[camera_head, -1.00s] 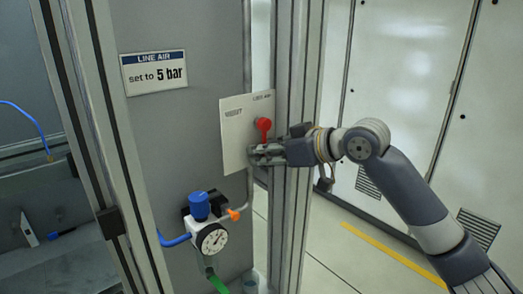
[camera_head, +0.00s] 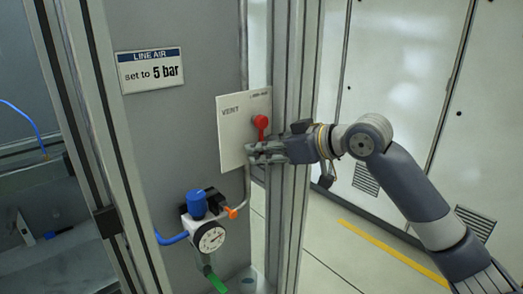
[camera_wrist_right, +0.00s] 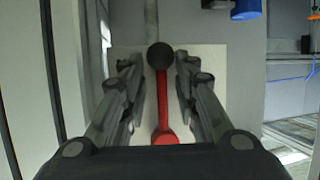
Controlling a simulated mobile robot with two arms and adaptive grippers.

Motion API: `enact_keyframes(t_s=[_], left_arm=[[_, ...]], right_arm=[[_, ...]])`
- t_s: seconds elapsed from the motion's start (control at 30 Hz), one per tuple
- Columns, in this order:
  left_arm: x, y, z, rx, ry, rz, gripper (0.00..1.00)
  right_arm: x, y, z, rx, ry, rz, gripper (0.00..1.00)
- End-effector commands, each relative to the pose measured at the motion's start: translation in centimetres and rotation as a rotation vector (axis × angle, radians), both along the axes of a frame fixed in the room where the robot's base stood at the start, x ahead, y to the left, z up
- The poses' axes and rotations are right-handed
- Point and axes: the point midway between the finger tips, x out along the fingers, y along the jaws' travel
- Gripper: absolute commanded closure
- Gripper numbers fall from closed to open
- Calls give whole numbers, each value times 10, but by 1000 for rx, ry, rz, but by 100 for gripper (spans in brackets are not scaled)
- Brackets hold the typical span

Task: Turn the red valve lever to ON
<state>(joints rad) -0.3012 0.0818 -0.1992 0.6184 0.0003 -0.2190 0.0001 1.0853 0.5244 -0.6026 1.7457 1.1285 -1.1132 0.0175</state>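The red valve lever (camera_head: 261,124) is on a pale panel (camera_head: 236,142) with the word VENT at its upper left; a second label at its upper right is too small to read. The lever's round hub is at the top and its arm points down. In the right wrist view the red lever (camera_wrist_right: 162,95) with its black end knob (camera_wrist_right: 160,56) runs between the two fingers. My right gripper (camera_head: 252,153) is open around the lever's lower end, with gaps visible on both sides (camera_wrist_right: 160,75). My left gripper is out of view.
A regulator with a blue knob (camera_head: 196,204) and a round gauge (camera_head: 211,239) sits below the panel. A sign (camera_head: 151,70) reads LINE AIR, set to 5 bar. A metal post (camera_head: 291,200) stands right behind my right gripper. Open floor (camera_head: 325,265) lies at right.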

Motion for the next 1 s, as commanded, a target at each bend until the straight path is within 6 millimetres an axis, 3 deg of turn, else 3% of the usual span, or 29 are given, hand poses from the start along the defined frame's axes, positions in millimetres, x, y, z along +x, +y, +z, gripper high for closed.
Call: enact_keyframes(t_s=[0.5,1.0], left_arm=[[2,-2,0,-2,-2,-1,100],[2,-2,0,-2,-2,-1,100]], right_arm=[[-61,-67,37,-3,0,-2,72],[-69,-75,41,-2,2,-1,72]])
